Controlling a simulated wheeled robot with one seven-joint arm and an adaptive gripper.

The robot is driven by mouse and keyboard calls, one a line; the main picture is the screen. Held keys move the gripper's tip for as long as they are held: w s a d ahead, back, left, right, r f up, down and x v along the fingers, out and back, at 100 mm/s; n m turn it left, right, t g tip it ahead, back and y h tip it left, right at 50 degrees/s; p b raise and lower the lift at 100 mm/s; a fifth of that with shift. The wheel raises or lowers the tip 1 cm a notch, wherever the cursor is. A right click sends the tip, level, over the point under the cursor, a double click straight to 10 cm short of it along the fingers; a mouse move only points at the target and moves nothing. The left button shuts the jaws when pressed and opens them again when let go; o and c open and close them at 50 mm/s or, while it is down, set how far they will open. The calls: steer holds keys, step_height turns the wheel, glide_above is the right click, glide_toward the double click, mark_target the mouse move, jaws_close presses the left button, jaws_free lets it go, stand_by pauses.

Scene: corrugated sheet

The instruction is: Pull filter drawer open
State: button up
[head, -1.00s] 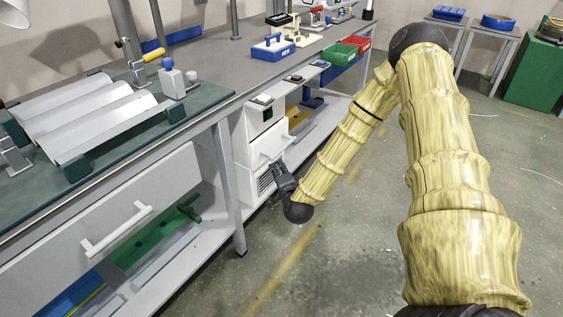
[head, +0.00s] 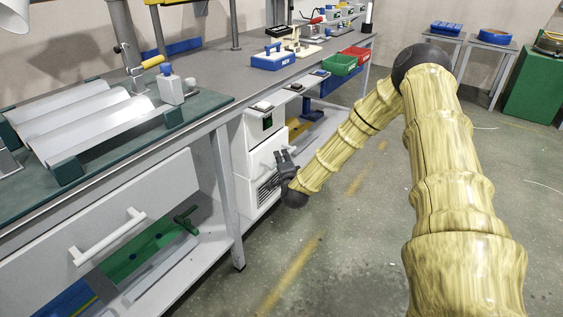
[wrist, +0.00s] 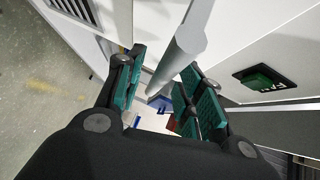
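A white cabinet (head: 241,160) with a grey handle stands under the bench in the head view. Its face carries a dark vent grille (head: 268,188) low down and a small dark panel with green on it. In the wrist view the handle bar (wrist: 188,42) runs lengthwise between the teal-padded fingers of my gripper (wrist: 160,90). The fingers are apart, with gaps beside the bar; I cannot tell whether either pad touches it. In the head view my gripper (head: 283,160) is at the cabinet front and partly hides the handle.
A bench leg (head: 226,195) stands left of the cabinet. A wide white drawer (head: 150,190) with its own handle is farther left. Corrugated sheets (head: 95,120) lie on the bench. Red and green bins (head: 340,64) are farther back.

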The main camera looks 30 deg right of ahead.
steer(key=shift+w+d+f, duration=0.1)
steer(key=shift+w+d, duration=0.15)
steer(key=shift+w, duration=0.45)
jaws_close()
steer(key=shift+s, duration=0.1)
